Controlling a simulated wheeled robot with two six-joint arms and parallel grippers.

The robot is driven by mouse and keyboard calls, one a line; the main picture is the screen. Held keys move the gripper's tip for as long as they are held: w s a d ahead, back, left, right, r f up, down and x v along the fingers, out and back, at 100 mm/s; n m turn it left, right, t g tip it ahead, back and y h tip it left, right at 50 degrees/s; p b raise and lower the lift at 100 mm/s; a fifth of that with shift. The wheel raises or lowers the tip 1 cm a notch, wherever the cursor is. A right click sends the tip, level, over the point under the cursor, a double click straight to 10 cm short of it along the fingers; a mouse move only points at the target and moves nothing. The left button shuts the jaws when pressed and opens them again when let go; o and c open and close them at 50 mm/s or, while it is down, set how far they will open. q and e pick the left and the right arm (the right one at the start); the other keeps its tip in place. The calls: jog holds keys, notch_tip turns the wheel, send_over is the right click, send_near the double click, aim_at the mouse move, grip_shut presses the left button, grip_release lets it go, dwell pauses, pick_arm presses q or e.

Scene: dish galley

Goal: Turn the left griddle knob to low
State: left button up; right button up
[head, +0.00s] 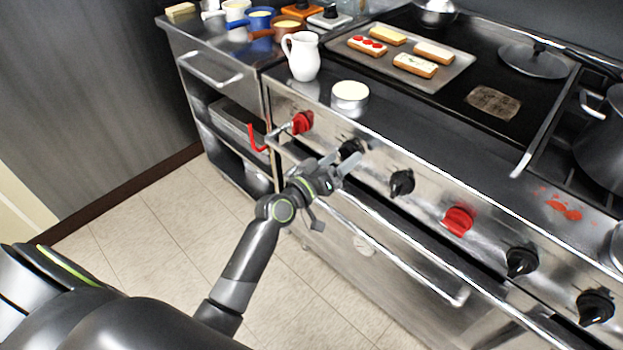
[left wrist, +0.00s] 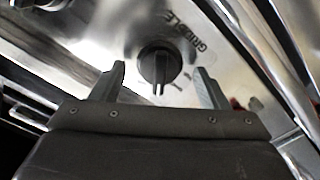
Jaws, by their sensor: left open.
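A black knob (head: 350,148) sits on the stove's front panel, second from the left after a red knob (head: 303,123). In the left wrist view the black knob (left wrist: 158,66) has a light pointer line towards the gripper, and the word GRIDDLE is printed beside it. My left gripper (head: 342,168) is open just in front of this knob. In the left wrist view its two fingers stand on either side of the knob, with gaps visible; I see no contact. Another black knob (head: 402,183) is to the right. My right gripper is not in view.
A long oven handle (head: 400,258) runs below the panel. A white jug (head: 302,56) and a small round pot (head: 350,97) stand above the knobs. A tray (head: 437,82) of topped bread slices lies on the griddle. More knobs, including a red one (head: 459,220), continue right.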

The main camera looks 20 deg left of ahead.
pick_arm(q)
jog(key=b+v, duration=0.2)
jog(key=v, duration=1.4)
jog(key=shift+s, duration=0.25)
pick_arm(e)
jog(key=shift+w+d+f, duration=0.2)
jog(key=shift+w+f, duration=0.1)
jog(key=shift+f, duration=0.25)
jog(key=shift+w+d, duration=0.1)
